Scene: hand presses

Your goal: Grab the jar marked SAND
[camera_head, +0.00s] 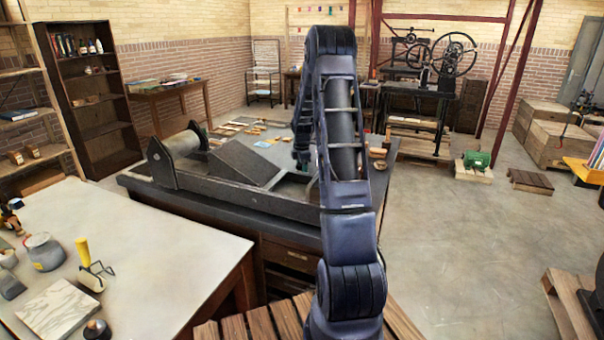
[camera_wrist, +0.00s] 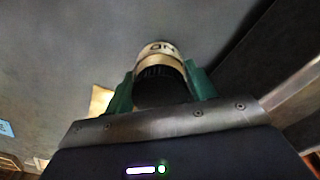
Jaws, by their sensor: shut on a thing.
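My gripper (camera_wrist: 161,88) is shut on a jar (camera_wrist: 158,64) in the wrist view, with one green finger on each side of it. The jar has a black ribbed lid towards the camera and a pale label. Dark letters at the end of the label look like "ND"; the rest of the word is out of sight. A grey surface lies behind the jar; I cannot tell whether the jar touches it. In the head view my arm hides most of the gripper and the jar.
The press bench (camera_head: 142,189) with a dark press bed (camera_head: 265,208) lies around my arm, with small wooden pieces (camera_head: 232,127) on it. A pale table (camera_head: 170,240) at left holds a brayer (camera_head: 90,265) and a stone slab (camera_head: 58,308).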

